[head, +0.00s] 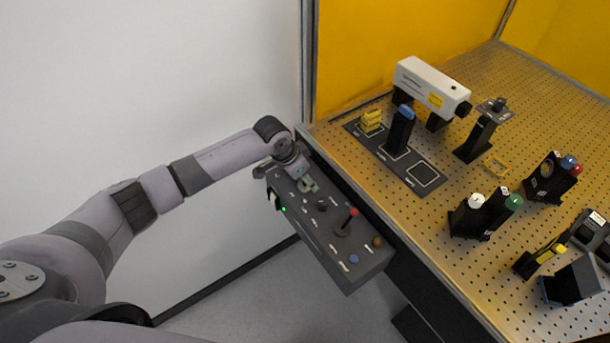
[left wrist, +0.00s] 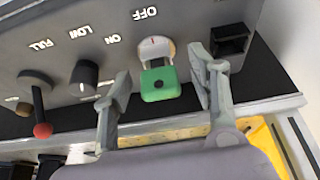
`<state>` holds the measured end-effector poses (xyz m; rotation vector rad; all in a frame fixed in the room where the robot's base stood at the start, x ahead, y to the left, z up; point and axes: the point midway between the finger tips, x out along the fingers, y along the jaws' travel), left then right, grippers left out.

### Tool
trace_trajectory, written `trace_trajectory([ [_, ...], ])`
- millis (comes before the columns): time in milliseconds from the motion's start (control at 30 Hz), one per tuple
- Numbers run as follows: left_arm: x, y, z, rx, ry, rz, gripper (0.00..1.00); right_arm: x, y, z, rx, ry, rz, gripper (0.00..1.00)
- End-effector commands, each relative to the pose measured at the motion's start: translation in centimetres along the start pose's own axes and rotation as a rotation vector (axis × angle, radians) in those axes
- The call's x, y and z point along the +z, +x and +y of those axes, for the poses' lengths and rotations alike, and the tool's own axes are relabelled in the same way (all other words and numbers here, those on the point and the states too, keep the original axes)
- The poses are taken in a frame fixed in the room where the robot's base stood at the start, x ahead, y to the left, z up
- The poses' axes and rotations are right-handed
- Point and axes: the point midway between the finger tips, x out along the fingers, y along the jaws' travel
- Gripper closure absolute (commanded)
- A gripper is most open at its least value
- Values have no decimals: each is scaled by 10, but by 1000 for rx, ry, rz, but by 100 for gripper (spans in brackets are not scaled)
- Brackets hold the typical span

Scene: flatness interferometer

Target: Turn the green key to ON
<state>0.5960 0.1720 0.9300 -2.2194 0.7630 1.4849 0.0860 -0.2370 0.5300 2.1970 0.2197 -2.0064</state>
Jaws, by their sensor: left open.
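The green key (left wrist: 160,84) sits in a round silver lock plate (left wrist: 152,48) on the grey control panel (head: 336,245). The OFF label (left wrist: 145,13) lies in line with the lock plate's red mark, and the ON label (left wrist: 112,39) is off to its left. My left gripper (left wrist: 161,72) is open, with one finger on each side of the key and a visible gap on both sides. In the head view my left gripper (head: 308,185) is at the panel's far end, where the key is hard to make out. My right gripper is not in view.
On the panel, a black knob (left wrist: 83,74) and a red-tipped lever (left wrist: 39,112) stand left of the key in the left wrist view. A black square socket (left wrist: 230,42) is close to the right finger. A perforated bench (head: 440,215) with optical parts stands right of the panel.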

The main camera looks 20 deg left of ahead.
Motion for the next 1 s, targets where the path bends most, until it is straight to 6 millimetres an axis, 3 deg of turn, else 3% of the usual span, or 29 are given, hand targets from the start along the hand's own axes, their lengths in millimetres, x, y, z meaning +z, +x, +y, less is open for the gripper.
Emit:
trace_trajectory([
  [200, 0, 0, 0, 0, 0, 0, 48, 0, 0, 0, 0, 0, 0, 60],
  [900, 0, 0, 0, 0, 0, 1, 95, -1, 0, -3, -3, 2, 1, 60],
  [1000, 0, -1, 0, 0, -1, 1, 98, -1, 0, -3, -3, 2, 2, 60],
])
